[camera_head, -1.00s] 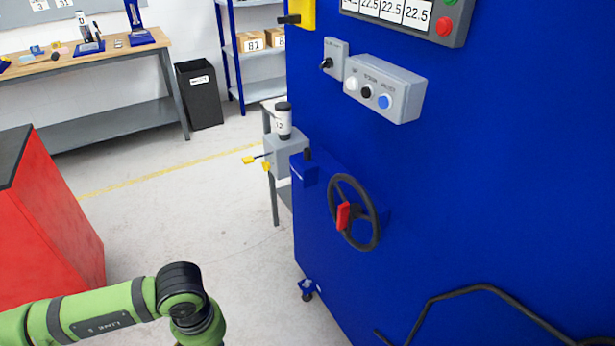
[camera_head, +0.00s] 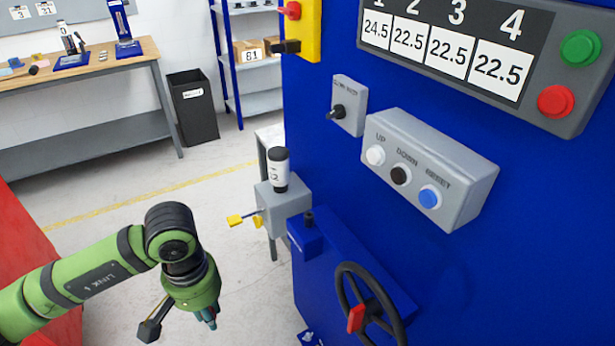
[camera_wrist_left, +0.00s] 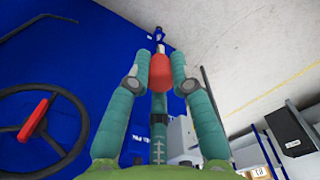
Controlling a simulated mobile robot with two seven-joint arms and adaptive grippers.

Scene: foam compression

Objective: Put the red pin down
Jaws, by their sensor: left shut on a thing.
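In the left wrist view a red pin (camera_wrist_left: 160,75) is between the teal fingers of my left gripper (camera_wrist_left: 160,66). The gripper is shut on it, and a pale tip shows beyond the red part. In the head view my left gripper (camera_head: 209,319) points down over the floor, left of the blue machine (camera_head: 470,275). The pin cannot be made out in the head view. My right gripper is not in view.
A handwheel with a red knob (camera_head: 357,318) is on the machine's front. A grey block (camera_head: 287,208) with yellow-handled parts stands left of the machine. A red cabinet (camera_head: 28,270) is at far left.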

